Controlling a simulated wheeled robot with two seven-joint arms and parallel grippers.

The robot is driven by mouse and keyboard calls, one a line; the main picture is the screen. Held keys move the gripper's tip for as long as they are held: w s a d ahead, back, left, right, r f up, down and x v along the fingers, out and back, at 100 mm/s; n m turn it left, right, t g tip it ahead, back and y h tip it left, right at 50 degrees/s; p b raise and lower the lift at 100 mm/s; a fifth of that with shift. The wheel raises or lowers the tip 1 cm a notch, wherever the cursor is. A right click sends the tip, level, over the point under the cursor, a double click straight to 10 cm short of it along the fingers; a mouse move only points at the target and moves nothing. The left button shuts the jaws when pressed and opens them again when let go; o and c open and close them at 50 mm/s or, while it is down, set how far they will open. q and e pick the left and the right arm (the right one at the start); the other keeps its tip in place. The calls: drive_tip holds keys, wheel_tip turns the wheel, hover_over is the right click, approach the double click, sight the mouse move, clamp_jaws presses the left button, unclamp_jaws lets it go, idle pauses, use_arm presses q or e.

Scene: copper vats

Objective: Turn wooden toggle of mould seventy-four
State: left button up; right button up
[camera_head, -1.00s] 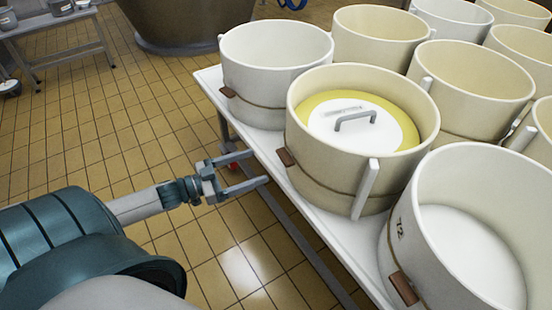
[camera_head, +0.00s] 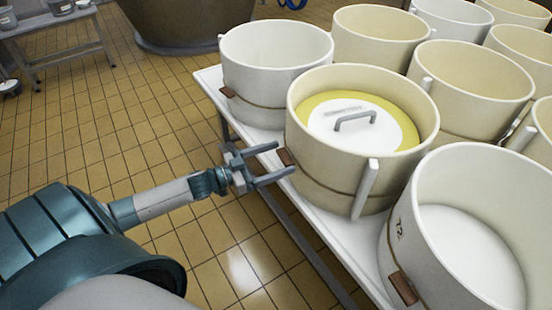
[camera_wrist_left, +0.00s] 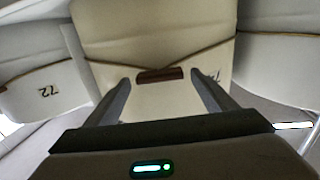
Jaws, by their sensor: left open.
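The mould in the middle (camera_head: 335,178) is a cream round tub with a cord around it, holding a yellow-and-white lid with a grey handle. Its brown wooden toggle (camera_head: 286,157) sits on the side facing my left gripper (camera_head: 280,160). In the left wrist view the toggle (camera_wrist_left: 160,75) lies level, between and just beyond the open fingertips. I cannot tell whether a finger touches it. A number on this mould starts with 7; the right-hand finger hides the rest. My right gripper is not in view.
A mould marked 72 (camera_head: 398,240) stands nearer, at the right, and a white mould (camera_head: 262,90) stands behind, at the left. Several more moulds crowd the white table (camera_head: 212,84). The tiled floor (camera_head: 100,140) to the left is clear.

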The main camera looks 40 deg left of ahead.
use_arm(q)
drive_tip(key=shift+c, duration=0.6)
drive_tip(key=c, duration=0.9)
drive_tip(key=shift+c, duration=0.2)
